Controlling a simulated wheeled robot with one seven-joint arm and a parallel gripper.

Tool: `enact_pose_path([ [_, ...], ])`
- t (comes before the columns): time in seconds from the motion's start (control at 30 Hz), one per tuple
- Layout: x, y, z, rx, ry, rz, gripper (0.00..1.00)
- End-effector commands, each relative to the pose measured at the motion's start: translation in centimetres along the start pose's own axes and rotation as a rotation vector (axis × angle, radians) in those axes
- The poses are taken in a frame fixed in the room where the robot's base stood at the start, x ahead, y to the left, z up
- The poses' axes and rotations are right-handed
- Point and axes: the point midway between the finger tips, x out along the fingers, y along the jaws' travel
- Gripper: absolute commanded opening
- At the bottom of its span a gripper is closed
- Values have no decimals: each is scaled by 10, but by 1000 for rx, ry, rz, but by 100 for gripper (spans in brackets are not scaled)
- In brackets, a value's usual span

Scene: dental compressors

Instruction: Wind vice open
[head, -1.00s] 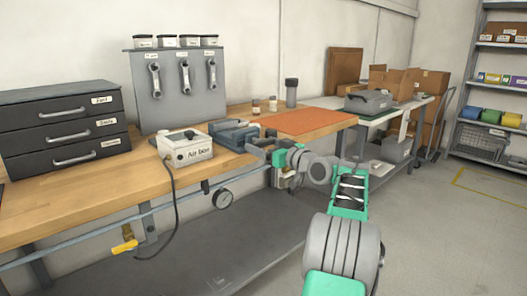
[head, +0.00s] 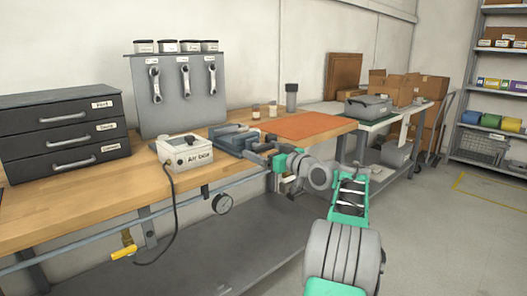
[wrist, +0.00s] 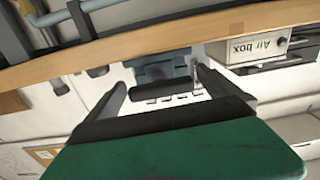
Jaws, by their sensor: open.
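The blue-grey vice (head: 232,136) is mounted at the front edge of the wooden workbench, right of the air box. In the wrist view it shows as a blue-grey body (wrist: 160,70) beyond my fingers, with a thin metal bar beside the right finger. My gripper (head: 262,149) is at the vice's front end, just off the bench edge. It is open, with its two fingers spread in the wrist view (wrist: 158,84). The fingers and arm partly cover the vice's front and handle; I cannot tell whether they touch it.
The white air box (head: 186,153) stands left of the vice, its cable hanging over the front. A pipe with a gauge (head: 222,204) and yellow valve (head: 124,252) runs under the bench edge. An orange mat (head: 305,125) lies to the right. The floor at right is clear.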

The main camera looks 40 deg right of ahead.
Motion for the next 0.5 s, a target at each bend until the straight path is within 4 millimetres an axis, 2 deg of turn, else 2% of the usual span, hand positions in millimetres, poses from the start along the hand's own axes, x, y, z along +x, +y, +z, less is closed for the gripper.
enact_pose_path([
  [0.07,-8,1,-1,1,0,1,100],
  [0.33,-61,1,-2,1,0,4,100],
  [0.5,-77,0,-1,-1,0,2,100],
])
